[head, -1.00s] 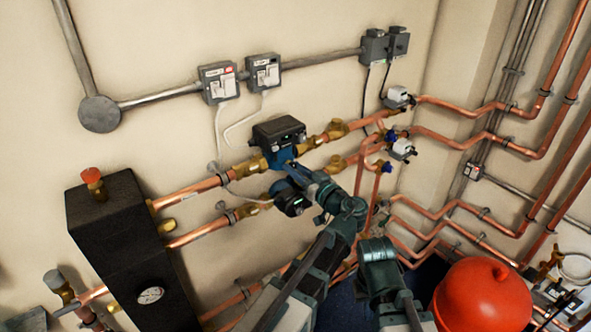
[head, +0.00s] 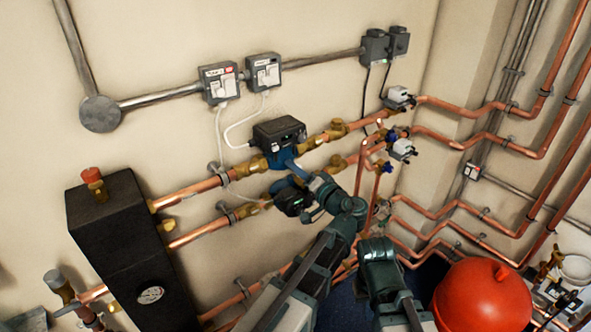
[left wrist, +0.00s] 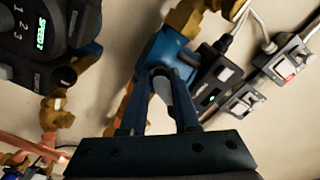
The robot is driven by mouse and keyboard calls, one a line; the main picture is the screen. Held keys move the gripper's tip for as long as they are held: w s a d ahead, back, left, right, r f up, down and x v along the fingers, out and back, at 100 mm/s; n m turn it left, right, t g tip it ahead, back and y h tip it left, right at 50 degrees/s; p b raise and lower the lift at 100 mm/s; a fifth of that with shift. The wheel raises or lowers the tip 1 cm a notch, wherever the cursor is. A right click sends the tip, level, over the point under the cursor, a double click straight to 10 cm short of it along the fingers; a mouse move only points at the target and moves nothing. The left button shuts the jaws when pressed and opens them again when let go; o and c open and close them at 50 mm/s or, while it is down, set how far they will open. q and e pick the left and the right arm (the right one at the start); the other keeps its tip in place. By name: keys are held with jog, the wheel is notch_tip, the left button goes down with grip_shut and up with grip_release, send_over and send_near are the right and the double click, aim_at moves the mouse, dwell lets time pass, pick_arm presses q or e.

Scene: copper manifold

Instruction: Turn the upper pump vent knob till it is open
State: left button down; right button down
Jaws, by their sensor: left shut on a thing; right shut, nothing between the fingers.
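The upper pump has a dark control head (head: 280,133) and a blue body (head: 281,158), and sits on the upper copper line. Its blue body also shows in the left wrist view (left wrist: 166,52). My left gripper (head: 296,172) reaches up to this body from below. In the left wrist view my left fingers (left wrist: 163,85) are shut on a small grey vent knob (left wrist: 161,82) in front of the blue body; the fingers cover its sides. I cannot read the knob's open or shut marking. My right gripper (head: 381,212) is small and dark, shut, away from the pumps.
The lower pump (head: 292,201) lies close below my left gripper; its speed display (left wrist: 38,30) shows in the left wrist view. Brass valves (head: 335,131), switch boxes (head: 219,82) and a black block (head: 118,235) are around. A red vessel (head: 482,303) stands at lower right.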

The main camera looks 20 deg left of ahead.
pick_arm(q)
jog(key=m, duration=0.9)
jog(key=shift+m, duration=0.4)
dwell(0.4)
jog(key=c, duration=0.6)
grip_release()
jog(key=shift+c, duration=0.2)
jog(key=shift+s+d, duration=0.1)
jog(key=shift+s, duration=0.05)
